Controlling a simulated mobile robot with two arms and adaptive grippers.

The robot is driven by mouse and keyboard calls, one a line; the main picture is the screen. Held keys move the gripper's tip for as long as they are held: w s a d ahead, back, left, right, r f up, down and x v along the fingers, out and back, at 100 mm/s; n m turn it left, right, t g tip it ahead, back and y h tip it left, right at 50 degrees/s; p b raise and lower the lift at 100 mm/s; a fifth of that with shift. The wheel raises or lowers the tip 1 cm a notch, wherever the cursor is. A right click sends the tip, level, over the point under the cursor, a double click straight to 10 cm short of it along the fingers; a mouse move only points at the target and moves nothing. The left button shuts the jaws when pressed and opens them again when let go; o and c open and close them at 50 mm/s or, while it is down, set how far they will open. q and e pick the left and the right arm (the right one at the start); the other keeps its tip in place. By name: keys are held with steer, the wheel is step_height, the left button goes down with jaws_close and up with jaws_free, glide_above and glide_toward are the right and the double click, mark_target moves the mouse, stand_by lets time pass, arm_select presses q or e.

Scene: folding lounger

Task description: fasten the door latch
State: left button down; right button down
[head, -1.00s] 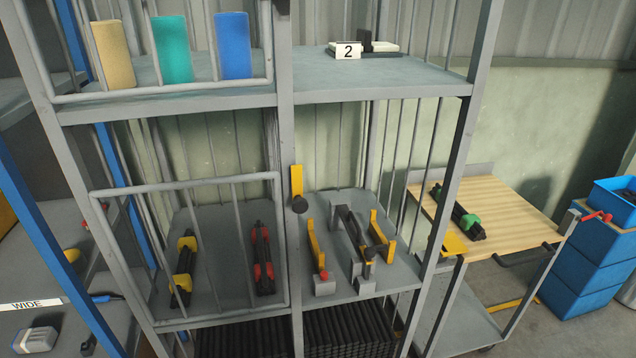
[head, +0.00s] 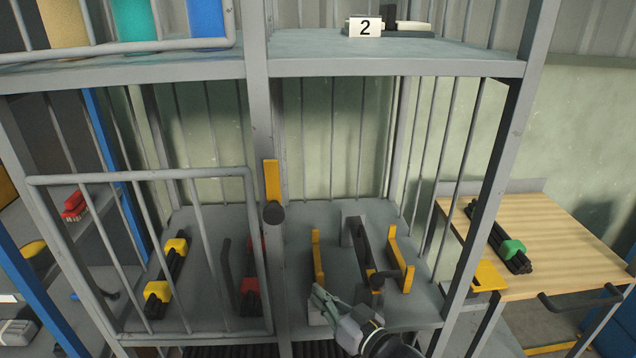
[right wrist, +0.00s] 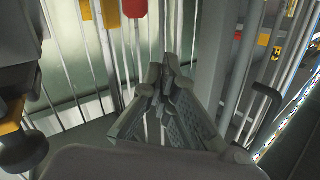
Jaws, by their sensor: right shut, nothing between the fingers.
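The barred door (head: 140,178) covers the lower left bay. Its right edge is beside the middle post (head: 258,120); I cannot tell whether it sits flush. The door latch is a yellow bar (head: 271,180) on this post, upright, with a black knob (head: 274,214) at its lower end. A dark bent handle (head: 228,270) shows near the door's right side. My right gripper (head: 322,298) is shut and empty, below and right of the latch and apart from it. Its closed fingers (right wrist: 168,85) also show in the right wrist view. My left gripper is not in view.
Yellow and black clamps (head: 362,250) stand on the lower right shelf (head: 305,222), close behind my right gripper. Bundles with yellow clips (head: 166,268) and red clips lie behind the door. A wooden-topped cart (head: 570,245) stands at the right.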

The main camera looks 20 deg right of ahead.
mark_target(273, 193)
step_height(273, 193, up, 14)
steer(key=w+d+n+t+y, duration=0.15)
steer(key=n+y, duration=0.25)
steer(key=y, duration=0.6)
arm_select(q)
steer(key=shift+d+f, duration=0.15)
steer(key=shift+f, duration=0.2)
arm_select(e)
steer(key=s+d+r+n+g+y, duration=0.5)
steer(key=s+r+n+g+y, duration=0.1)
steer(key=r+n+g+y, duration=0.3)
steer(key=shift+s+d+n+g+y, duration=0.25)
steer(key=shift+n+g+y, duration=0.15)
steer(key=shift+g+y, duration=0.3)
steer(key=shift+w+r, duration=0.1)
